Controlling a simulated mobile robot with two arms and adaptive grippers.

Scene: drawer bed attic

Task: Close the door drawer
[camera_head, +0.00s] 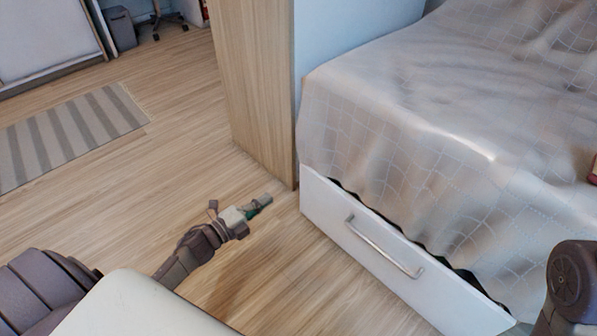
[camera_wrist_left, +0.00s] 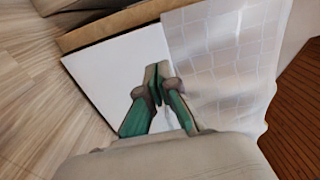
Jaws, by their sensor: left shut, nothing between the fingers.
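The white drawer (camera_head: 390,258) under the bed has a metal bar handle (camera_head: 384,246). A narrow dark gap shows along its top edge, below the hanging bedspread, so it looks slightly open. My left gripper (camera_head: 266,199) is low over the wood floor, to the left of the drawer's left end and apart from it in the head view. In the left wrist view its green-sided fingers (camera_wrist_left: 155,84) are together and empty, with a white panel behind them. My right gripper is not in view; only part of my right arm shows at the lower right.
The bed (camera_head: 440,110) has a pale bedspread draped over its side. A wooden panel (camera_head: 252,80) stands upright at the bed's left end, close to my left gripper. A striped rug (camera_head: 68,130) lies at the left. The floor between is clear.

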